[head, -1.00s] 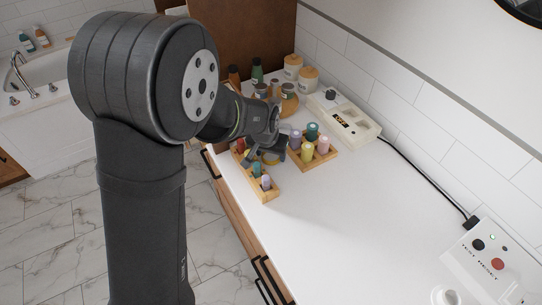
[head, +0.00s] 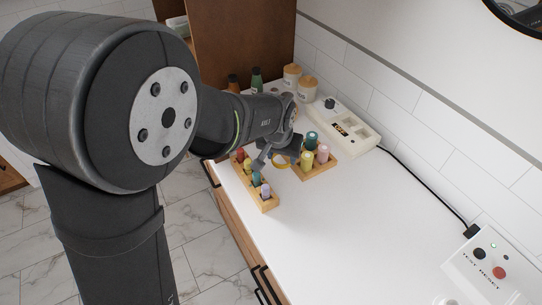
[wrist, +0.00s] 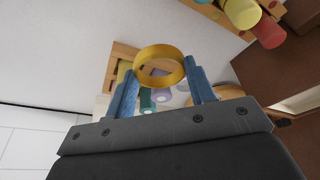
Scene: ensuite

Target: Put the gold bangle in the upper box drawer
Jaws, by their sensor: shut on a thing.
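The gold bangle (wrist: 158,50) is held between the two blue fingertips of my gripper (wrist: 161,82) in the wrist view. The fingers press on its outer sides, and its open ring faces the camera. In the head view the bangle (head: 281,165) hangs at the tip of my gripper (head: 277,160), above the counter between two small wooden racks. Part of the gripper is hidden behind its own wrist there.
A front wooden rack (head: 268,206) and a rear wooden rack (head: 316,172) hold several coloured bottles. Jars (head: 307,88), a cream device (head: 347,128) and a brown panel (head: 255,40) stand behind. A white test box (head: 488,262) is at right. The middle counter (head: 360,220) is clear.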

